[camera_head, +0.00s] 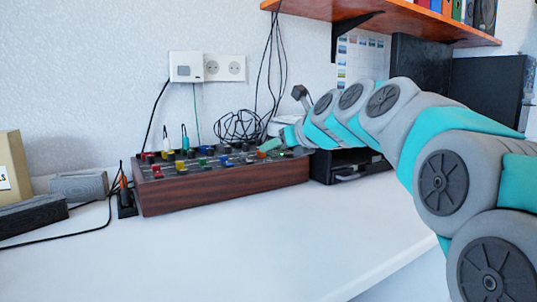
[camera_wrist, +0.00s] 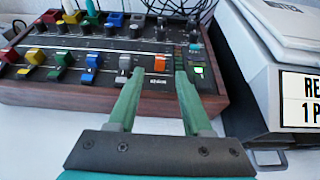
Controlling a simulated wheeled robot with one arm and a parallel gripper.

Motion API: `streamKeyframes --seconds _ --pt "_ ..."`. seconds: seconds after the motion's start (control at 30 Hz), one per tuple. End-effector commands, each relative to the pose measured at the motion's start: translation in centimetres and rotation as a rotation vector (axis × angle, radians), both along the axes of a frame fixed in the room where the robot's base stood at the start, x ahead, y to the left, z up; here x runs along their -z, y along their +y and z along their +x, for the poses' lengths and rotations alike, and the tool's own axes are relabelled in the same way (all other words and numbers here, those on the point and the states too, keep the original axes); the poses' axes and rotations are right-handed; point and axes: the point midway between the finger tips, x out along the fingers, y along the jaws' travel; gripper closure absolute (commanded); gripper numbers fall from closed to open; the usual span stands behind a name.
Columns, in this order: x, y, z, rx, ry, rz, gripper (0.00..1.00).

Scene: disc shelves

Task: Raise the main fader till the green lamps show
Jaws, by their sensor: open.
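The mixing desk (camera_head: 225,192) has a dark panel and wooden sides, and stands against the wall. In the wrist view, an orange fader cap (camera_wrist: 160,64) sits at the right end of the row of caps, above small white lettering that I cannot read surely. My gripper (camera_wrist: 160,74) is open, with one green finger on each side of the orange cap; I cannot tell if either touches it. In the head view my gripper (camera_head: 272,146) is over the desk's right end. A small green light (camera_wrist: 200,71) glows right of the right finger.
Other caps, grey (camera_wrist: 125,62), blue (camera_wrist: 92,62), green, yellow and red, run leftward. A pale box-like device (camera_wrist: 265,50) stands close on the right. Black cables (camera_head: 238,125) lie behind the desk. The white table (camera_head: 230,250) in front is clear.

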Motion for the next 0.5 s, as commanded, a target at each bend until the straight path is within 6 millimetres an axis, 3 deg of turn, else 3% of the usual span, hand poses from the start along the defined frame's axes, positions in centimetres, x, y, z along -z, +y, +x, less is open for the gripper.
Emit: streamKeyframes --seconds 0.3,0.5 --pt "2.0 2.3 3.4 -0.001 0.001 -0.003 0.50" --pt "2.3 3.1 4.5 -0.002 -0.002 -0.003 0.50"
